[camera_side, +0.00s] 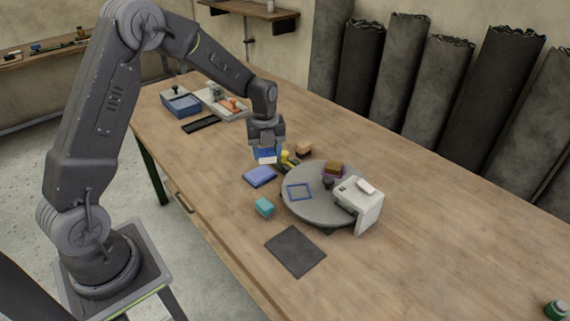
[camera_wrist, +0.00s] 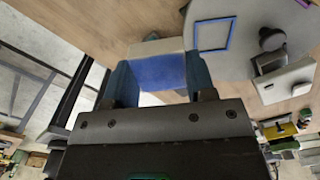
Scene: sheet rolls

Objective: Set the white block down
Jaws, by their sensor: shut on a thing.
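My gripper (camera_side: 266,151) is shut on a block with a white end (camera_side: 267,160) and a blue part above it. It holds the block above the table, just behind a blue pad (camera_side: 260,176) as seen in the side view. In the wrist view my gripper (camera_wrist: 160,78) has the block between its two fingers, and its white end (camera_wrist: 156,46) and blue face show. A round grey turntable (camera_side: 318,212) is to the right of the gripper. A blue square outline (camera_side: 299,192) lies on it and also shows in the wrist view (camera_wrist: 214,34).
The table's right side is mostly clear.

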